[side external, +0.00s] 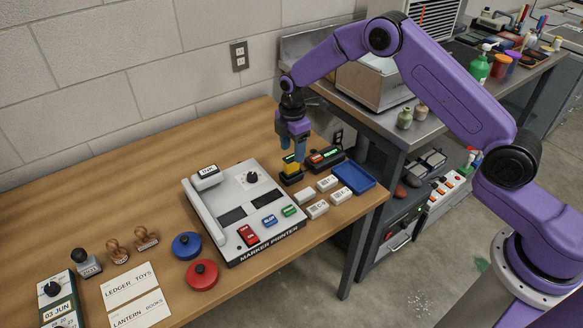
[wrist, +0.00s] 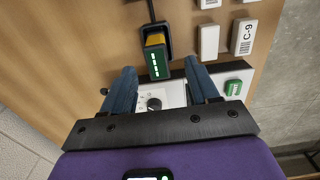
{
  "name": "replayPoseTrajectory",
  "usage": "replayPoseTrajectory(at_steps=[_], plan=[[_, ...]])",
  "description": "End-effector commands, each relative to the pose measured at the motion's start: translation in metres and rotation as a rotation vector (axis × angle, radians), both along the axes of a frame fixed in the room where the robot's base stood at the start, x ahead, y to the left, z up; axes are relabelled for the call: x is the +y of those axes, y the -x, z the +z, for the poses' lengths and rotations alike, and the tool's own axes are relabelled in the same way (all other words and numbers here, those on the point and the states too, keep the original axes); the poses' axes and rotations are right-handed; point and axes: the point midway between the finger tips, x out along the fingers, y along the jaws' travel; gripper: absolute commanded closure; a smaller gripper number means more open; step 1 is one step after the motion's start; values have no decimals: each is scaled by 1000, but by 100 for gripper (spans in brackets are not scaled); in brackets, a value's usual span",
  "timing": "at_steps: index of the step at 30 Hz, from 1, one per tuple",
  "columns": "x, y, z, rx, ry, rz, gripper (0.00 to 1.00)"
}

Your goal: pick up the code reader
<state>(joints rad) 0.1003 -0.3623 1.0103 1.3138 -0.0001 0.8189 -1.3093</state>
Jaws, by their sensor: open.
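The code reader, which I take to be the small yellow-and-black device with a green face (side external: 291,168), stands in a dark holder (side external: 291,179) on the wooden table, right of the marker printer. In the wrist view the reader (wrist: 156,62) shows its green display with white marks, and the dark holder (wrist: 154,27) surrounds its far end. My gripper (side external: 297,154) is open, with blue fingers pointing down close at the reader. In the wrist view the gripper (wrist: 160,68) has one finger on either side of the reader, with gaps; contact is not visible.
The marker printer (side external: 217,189) stands left of my gripper. A black device with lit displays (side external: 325,158), several white labelled blocks (side external: 318,209) and a blue tray (side external: 353,178) crowd the right. A steel bench (side external: 375,115) rises behind. Free table lies at the back left.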

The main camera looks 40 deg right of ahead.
Motion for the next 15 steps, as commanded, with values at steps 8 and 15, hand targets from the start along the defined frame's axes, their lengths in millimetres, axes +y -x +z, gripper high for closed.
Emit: replayPoseTrajectory(at_steps=[8,15], plan=[[0,-1,-20,-1,0,0,40],[0,-3,-51,0,0,0,40]])
